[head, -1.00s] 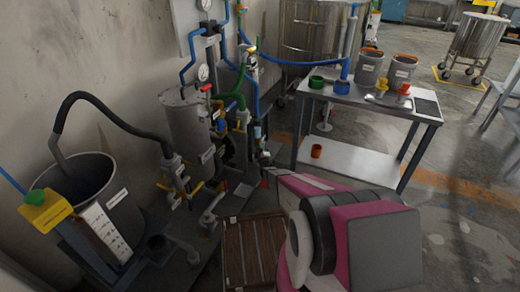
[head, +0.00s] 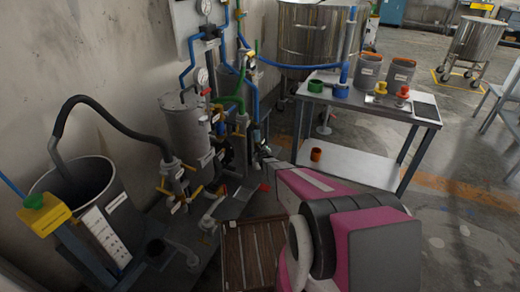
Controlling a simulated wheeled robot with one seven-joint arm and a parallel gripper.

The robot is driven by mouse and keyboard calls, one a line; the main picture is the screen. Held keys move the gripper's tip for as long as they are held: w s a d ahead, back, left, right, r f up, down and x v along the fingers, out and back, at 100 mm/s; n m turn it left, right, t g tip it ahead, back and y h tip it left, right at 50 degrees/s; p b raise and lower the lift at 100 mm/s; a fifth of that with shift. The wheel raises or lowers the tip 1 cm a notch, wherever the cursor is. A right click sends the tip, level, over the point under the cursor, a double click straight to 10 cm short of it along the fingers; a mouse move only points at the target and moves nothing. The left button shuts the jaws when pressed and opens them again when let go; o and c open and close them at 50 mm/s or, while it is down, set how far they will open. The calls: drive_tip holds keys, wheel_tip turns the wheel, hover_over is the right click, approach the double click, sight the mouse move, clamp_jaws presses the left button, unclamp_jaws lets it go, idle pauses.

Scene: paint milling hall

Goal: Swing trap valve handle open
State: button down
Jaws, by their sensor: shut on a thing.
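The pipework with its valves stands left of centre in the head view, around a grey cylindrical vessel (head: 186,128). It carries several small handles, among them a red one (head: 206,91) near the vessel's top and yellow ones (head: 167,187) low down. Which is the trap valve handle I cannot tell. My pink and grey arm reaches in from the lower right. My gripper (head: 262,149) is at the right side of the pipework, closed on a small part that I take to be the valve handle. The jaws and the held part are too small and partly hidden to see clearly.
A grey bucket (head: 111,190) with a black hose (head: 105,116) stands at left. A metal table (head: 333,99) with pails and coloured fittings stands at right. A brown slatted grate (head: 246,254) lies in front. Open floor (head: 470,215) is at far right.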

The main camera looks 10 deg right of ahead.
idle(0.4)
drive_tip(key=c, duration=1.1)
unclamp_jaws()
drive_tip(key=s+r, duration=0.1)
drive_tip(key=s, duration=0.9)
drive_tip(key=shift+s+d+r, duration=0.15)
drive_tip(key=shift+s+d, duration=0.15)
drive_tip(key=shift+s, duration=0.05)
